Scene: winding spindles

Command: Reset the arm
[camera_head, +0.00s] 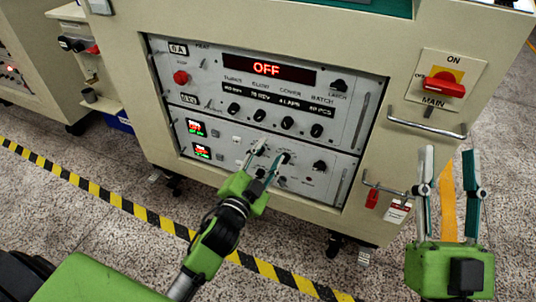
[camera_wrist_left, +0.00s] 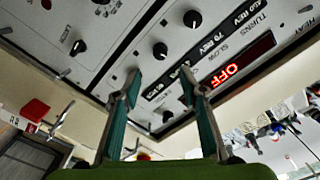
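My left gripper (camera_head: 271,153) is open and empty in front of the lower part of the machine's control panel (camera_head: 215,158), close to its small knobs. In the left wrist view its two fingers (camera_wrist_left: 160,88) stand apart with nothing between them, and the panel is behind them, seen tilted. Whether a fingertip touches the panel cannot be told.
The cream machine cabinet (camera_head: 125,62) fills the middle. A red MAIN switch (camera_head: 445,84) is on its right front, above a metal handle (camera_head: 428,128). Another machine (camera_head: 28,55) stands at the left. Speckled floor with yellow-black tape (camera_head: 100,191) lies in front.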

